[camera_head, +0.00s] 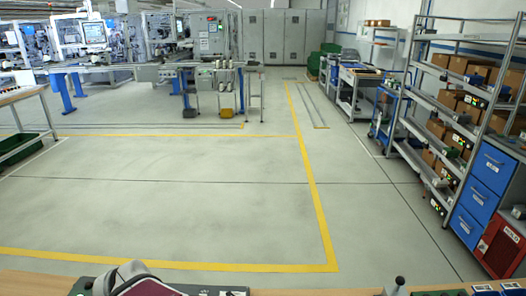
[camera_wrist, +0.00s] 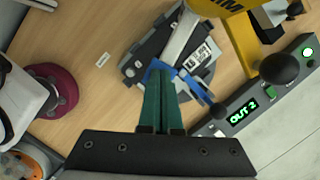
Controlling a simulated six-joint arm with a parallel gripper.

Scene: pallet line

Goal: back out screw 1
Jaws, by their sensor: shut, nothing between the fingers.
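In the wrist view my gripper (camera_wrist: 163,75) has its green fingers shut with nothing held. The fingertips overlap a blue part (camera_wrist: 158,69) of a dark grey unit (camera_wrist: 148,47) on the wooden bench; I cannot tell whether they touch it. A white label with print (camera_wrist: 201,60) lies on the unit's right side. I cannot pick out screw 1; the fingers and a pale cylinder (camera_wrist: 180,38) cover part of the unit.
A yellow part (camera_wrist: 238,40) stands close at the upper right. A black ball knob (camera_wrist: 279,68) rises by the control box. A maroon round pad (camera_wrist: 52,90) and a white tool (camera_wrist: 20,95) are at the left. Bare bench (camera_wrist: 95,30) shows at upper left.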

